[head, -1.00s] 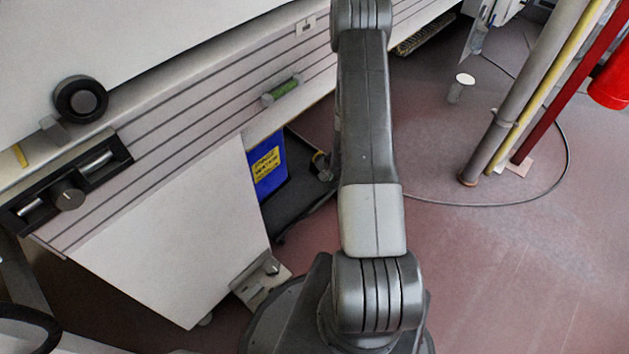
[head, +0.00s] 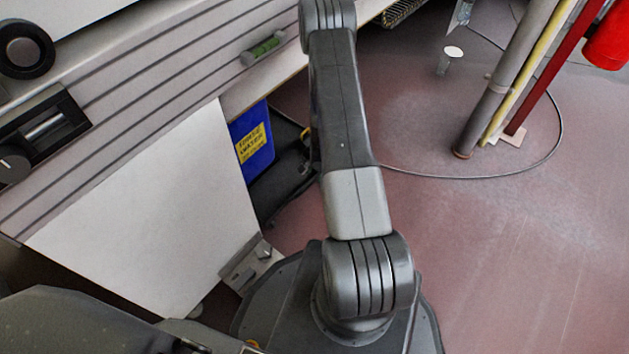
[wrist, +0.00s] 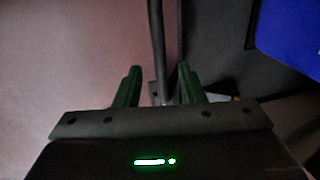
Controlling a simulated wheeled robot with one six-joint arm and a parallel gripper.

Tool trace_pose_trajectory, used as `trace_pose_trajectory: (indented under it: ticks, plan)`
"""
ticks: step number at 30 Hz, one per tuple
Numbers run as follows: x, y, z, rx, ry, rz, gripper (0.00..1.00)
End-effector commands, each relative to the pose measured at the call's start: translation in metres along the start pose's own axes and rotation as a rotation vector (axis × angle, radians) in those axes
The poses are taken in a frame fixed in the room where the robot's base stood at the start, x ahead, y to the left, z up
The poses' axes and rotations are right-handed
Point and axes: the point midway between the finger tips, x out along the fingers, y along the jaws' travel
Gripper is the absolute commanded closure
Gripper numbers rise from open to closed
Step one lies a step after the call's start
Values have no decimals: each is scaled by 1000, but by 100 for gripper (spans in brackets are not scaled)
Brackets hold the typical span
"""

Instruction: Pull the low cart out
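The low cart (head: 287,160) is a dark, low platform under the white machine in the head view, partly hidden by my arm and the machine's panel. A blue bin (head: 252,143) with a yellow label stands on it. In the wrist view the bin's blue side (wrist: 290,35) fills the top right corner. My gripper (wrist: 160,88) shows there with its two green fingers apart. A thin dark bar (wrist: 157,45) runs upright in the picture between the fingers, with gaps visible on both sides. In the head view my arm hides the gripper.
The floor (head: 500,250) in front is mostly open.

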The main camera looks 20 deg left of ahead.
Motion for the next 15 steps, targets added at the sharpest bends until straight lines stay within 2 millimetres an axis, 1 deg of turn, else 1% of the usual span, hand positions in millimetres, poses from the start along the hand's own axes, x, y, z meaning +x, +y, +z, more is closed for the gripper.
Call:
trace_pose_trajectory:
  ticks: [1,6,15]
  plan:
    - [10,1,0,0,0,0,64]
    - [21,0,0,0,0,1,64]
    - [23,0,0,0,0,0,64]
